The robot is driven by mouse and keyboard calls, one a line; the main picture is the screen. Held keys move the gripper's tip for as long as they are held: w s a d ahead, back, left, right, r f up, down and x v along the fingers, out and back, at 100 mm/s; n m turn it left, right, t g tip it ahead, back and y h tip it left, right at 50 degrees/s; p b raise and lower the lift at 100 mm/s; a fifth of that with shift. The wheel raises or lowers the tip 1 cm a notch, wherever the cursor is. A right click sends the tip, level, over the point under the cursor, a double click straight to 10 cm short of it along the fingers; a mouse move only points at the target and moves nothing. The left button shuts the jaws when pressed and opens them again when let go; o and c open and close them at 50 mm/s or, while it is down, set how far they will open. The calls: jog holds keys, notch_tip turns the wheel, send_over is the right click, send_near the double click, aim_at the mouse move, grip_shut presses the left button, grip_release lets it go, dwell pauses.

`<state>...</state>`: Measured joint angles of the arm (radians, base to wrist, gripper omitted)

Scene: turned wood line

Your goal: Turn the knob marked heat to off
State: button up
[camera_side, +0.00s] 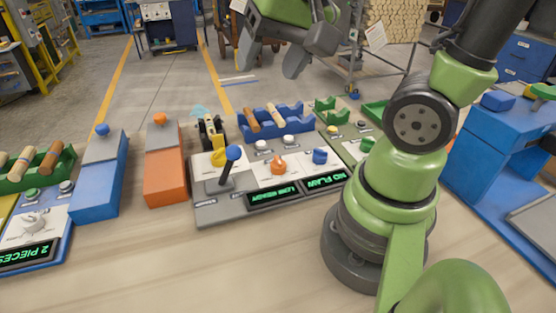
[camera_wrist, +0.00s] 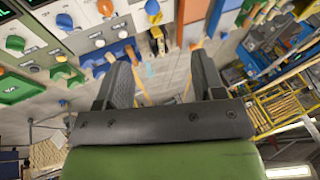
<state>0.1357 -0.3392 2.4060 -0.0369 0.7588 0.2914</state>
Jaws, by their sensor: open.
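A grey control panel (camera_side: 236,205) stands on the bench in the side view. It carries an orange knob (camera_side: 278,165) and a blue knob (camera_side: 319,157), both also in the wrist view at its top left, as the orange knob (camera_wrist: 105,8) and blue knob (camera_wrist: 65,22). I cannot read any heat or off marking, so I cannot tell which knob is heat. My gripper (camera_side: 273,56) is open and empty, high above and behind the panel, apart from every knob. Its two fingers (camera_wrist: 163,78) show spread in the wrist view.
A lever with a blue ball (camera_side: 232,153) rises at the panel's left. A blue rack (camera_side: 285,121) with wooden pieces stands behind the panel. Orange (camera_side: 165,180) and blue (camera_side: 97,190) boxes with ball-topped levers stand left. Bare bench lies in front.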

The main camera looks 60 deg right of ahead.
jog(key=w+d+f+m+g, duration=0.35)
jog(key=d+f+m, duration=0.2)
jog(key=f, duration=0.25)
jog(key=m+g, duration=0.2)
jog(key=m, duration=0.1)
send_over(278, 159)
jog(key=shift+t+h, duration=0.25)
jog(key=shift+h, duration=0.05)
notch_tip(278, 159, down, 9)
jog(key=shift+r, duration=0.1)
notch_tip(278, 159, down, 9)
jog(key=shift+f, duration=0.15)
jog(key=c, duration=0.9)
